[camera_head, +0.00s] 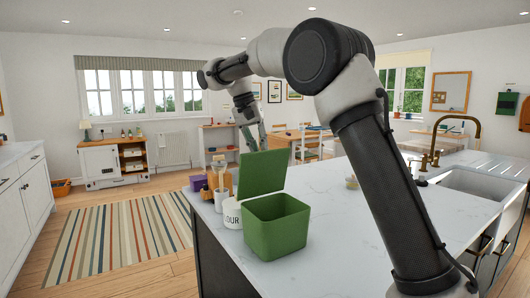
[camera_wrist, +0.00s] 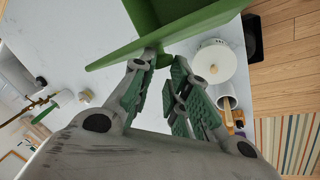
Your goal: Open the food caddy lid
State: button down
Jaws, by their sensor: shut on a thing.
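The green food caddy (camera_head: 276,228) stands on the white countertop, its box open at the top. Its lid (camera_head: 262,172) is raised and stands nearly upright at the back of the box. My gripper (camera_head: 250,132) is behind the lid's upper edge, its fingertips partly hidden in the head view. The exact contact is partly hidden by the fingers.
A white flour canister (camera_head: 232,214) stands close beside the caddy on the left, with a utensil pot (camera_head: 220,198) behind it. A purple box (camera_head: 198,183) is at the counter's far left. The countertop (camera_head: 335,210) right of the caddy is clear, up to the sink (camera_head: 485,185).

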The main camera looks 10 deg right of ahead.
jog(key=shift+w+a+f, duration=0.3)
jog(key=shift+w+f, duration=0.3)
jog(key=shift+w+a+f, duration=0.35)
jog(key=shift+w+f, duration=0.2)
jog(key=shift+w, duration=0.1)
jog(key=shift+w+a+f, duration=0.3)
jog(key=shift+w+f, duration=0.3)
jog(key=c, duration=1.3)
grip_release()
jog(key=shift+a, duration=0.2)
jog(key=o, duration=0.7)
jog(key=shift+w+d+f, duration=0.15)
jog(key=shift+w+d, duration=0.05)
jog(key=shift+d, duration=0.1)
jog(key=shift+c, duration=0.7)
jog(key=shift+c, duration=0.2)
